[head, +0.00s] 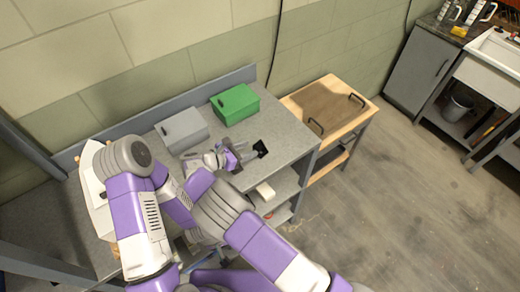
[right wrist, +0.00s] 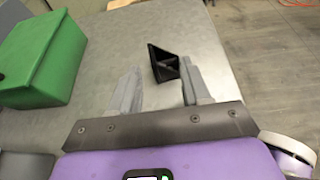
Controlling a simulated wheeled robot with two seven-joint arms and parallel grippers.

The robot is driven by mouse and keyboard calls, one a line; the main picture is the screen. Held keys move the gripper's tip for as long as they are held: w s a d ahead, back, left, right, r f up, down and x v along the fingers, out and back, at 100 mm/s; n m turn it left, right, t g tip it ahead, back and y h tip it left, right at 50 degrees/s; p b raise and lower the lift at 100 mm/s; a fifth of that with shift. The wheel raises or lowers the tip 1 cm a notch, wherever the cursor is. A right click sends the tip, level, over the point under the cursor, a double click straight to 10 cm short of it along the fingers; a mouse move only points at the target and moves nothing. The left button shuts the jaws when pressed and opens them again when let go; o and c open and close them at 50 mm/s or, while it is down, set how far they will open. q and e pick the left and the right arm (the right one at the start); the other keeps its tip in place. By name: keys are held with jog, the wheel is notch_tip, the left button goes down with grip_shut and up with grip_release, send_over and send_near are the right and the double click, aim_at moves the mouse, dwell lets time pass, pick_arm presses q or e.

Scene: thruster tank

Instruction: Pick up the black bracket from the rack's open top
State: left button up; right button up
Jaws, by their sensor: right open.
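The black bracket (head: 261,149) lies on the rack's grey open top (head: 283,128), near its right edge. My right gripper (head: 243,157) is open and empty, low over the top just left of the bracket. In the right wrist view the bracket (right wrist: 164,64) shows ahead, between the two spread fingers (right wrist: 160,72). It is closer to the right finger; I cannot tell whether they touch. My left gripper does not show in either view.
A green box (head: 235,104) and a grey box (head: 182,129) stand at the back of the top. A wooden table with a brown tray (head: 322,105) stands to the right. A white item (head: 263,193) sits on a lower shelf. The top right of the green box is clear.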

aim_at(262, 143)
jog(key=x, duration=0.3)
jog(key=p+x, duration=0.1)
jog(key=x, duration=0.1)
jog(key=shift+w+d+r, duration=0.1)
jog(key=shift+w+d, duration=0.15)
jog(key=shift+w, duration=0.15)
grip_shut()
